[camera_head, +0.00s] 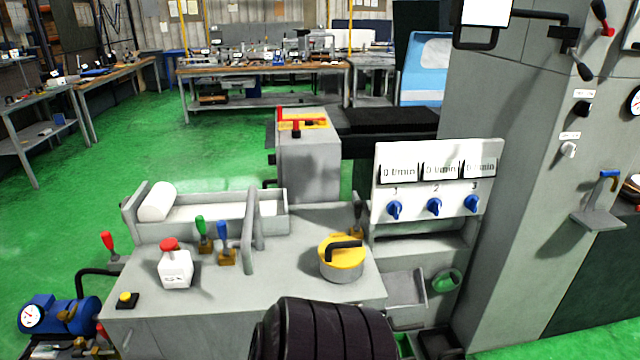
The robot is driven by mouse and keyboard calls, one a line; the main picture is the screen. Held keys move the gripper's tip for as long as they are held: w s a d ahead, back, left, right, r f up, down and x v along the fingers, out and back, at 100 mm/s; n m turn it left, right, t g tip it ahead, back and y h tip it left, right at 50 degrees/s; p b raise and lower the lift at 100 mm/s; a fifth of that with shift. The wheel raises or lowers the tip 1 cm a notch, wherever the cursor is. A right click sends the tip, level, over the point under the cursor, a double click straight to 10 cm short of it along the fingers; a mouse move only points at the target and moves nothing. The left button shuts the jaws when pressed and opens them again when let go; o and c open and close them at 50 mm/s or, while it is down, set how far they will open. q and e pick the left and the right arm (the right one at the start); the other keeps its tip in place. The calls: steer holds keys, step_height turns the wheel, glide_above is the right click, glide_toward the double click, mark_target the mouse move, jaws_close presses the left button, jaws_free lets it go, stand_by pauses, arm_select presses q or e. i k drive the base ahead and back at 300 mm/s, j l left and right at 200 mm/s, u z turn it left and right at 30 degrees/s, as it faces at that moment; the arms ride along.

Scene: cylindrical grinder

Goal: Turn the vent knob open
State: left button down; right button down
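I cannot tell for sure which knob is the vent knob. On the side of the tall grey cabinet are two small knobs under small labels I cannot read: a black knob (582,109) and a pale grey knob (568,150) below it. A white panel (400,208) on the machine carries three blue knobs numbered 1 (395,210), 2 (434,206) and 3 (472,203), under flow displays. Neither of my grippers is in view, and no gripper touches any knob.
A dark ribbed shape (322,330) fills the bottom centre. A bracket shelf (598,218) juts from the cabinet. Green floor is open at left.

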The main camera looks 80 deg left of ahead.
mark_target(63, 315)
steer(key=u, duration=4.5)
steer(key=i+j+z, duration=0.15)
steer(key=i+j, duration=0.15)
steer(key=i, duration=0.15)
steer(key=i+j+z, duration=0.1)
steer(key=i+j, duration=0.25)
steer(key=i+j+z, duration=0.15)
steer(key=i+j, duration=0.25)
steer(key=i+j+z, duration=0.1)
steer(key=i+j, duration=0.35)
steer(key=i+j+z, duration=0.15)
steer(key=i+j, duration=0.2)
steer(key=i+j+z, duration=0.15)
steer(key=i+j, duration=0.2)
steer(key=j, duration=0.25)
steer(key=i+j+z, duration=0.1)
steer(key=i+j, duration=0.2)
steer(key=j, duration=0.25)
steer(key=i+j+z, duration=0.15)
steer(key=i+j, duration=0.15)
steer(key=j, duration=0.3)
